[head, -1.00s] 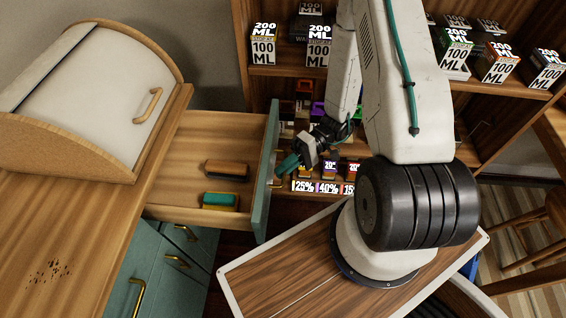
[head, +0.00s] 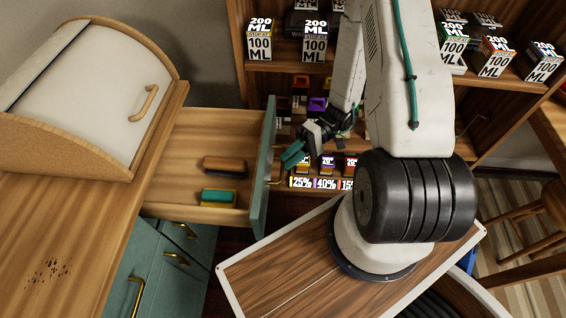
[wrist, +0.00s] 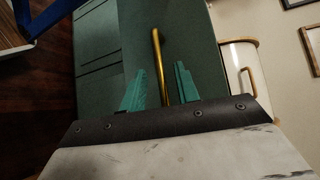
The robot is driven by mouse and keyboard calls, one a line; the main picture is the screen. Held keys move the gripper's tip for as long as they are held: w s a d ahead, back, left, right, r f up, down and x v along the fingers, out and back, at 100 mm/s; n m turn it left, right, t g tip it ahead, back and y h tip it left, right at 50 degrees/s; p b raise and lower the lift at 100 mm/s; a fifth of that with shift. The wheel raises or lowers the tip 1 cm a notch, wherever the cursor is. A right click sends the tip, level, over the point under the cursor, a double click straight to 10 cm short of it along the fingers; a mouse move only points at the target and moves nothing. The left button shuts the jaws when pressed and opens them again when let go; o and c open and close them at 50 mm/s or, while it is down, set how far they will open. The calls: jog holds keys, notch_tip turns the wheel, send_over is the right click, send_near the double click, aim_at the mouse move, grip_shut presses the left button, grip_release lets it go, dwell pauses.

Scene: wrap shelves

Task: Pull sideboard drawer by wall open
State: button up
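The sideboard drawer (head: 185,195) stands pulled well out, with its inside showing in the head view. Its green front (head: 262,200) faces my gripper (head: 294,155). A brass bar handle (wrist: 158,50) on the green front (wrist: 180,30) shows in the wrist view. My gripper (wrist: 161,72) is open, with its two teal fingers apart on either side of the handle's line. The handle's near end reaches between the fingers in the picture, but no finger visibly touches it. In the head view the fingers are just right of the drawer front.
Two brush-like blocks, one brown (head: 224,164) and one green (head: 218,196), lie in the drawer. A roll-top box (head: 90,90) stands on the sideboard top (head: 80,230). Shelves with labelled boxes (head: 315,40) stand close behind my arm. A stool (head: 530,215) is at the right.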

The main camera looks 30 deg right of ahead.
jog(key=v, duration=0.4)
jog(key=shift+d, duration=0.4)
jog(key=shift+a, duration=0.1)
